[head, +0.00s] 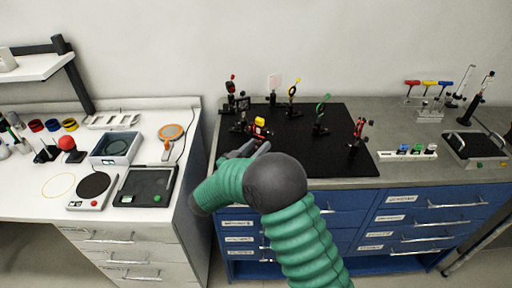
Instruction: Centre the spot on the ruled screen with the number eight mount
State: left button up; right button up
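A pale pinkish upright plate (274,83), possibly the ruled screen, stands at the back of the black board (285,152). I cannot make out rulings or a spot on it. Several optic mounts stand on the board: a yellow-ringed one (292,90), a green-ringed one (322,105), a red one (359,129), and a dark one with a red part (231,88). A yellow and red part (259,122) is near my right gripper (252,149). No number eight is readable. My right gripper is at the board's front left; its fingertips are too small to judge. My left gripper is out of view.
A white bench (122,206) at left holds a hotplate (92,188), a balance-like box (117,147) and a dark tray (146,187).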

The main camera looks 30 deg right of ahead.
jog(key=shift+a+r, duration=0.2)
jog(key=shift+a, duration=0.55)
jog(key=c, duration=0.4)
jog(key=shift+a+r, duration=0.1)
jog(key=shift+a, duration=0.2)
grip_shut()
jog(key=shift+s+d, duration=0.15)
jog(key=shift+d, duration=0.1)
pick_arm(q)
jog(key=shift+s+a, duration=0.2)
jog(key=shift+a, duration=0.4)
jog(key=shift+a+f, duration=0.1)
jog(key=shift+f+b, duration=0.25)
jog(key=shift+b, duration=0.05)
pick_arm(e)
jog(key=shift+m, duration=0.4)
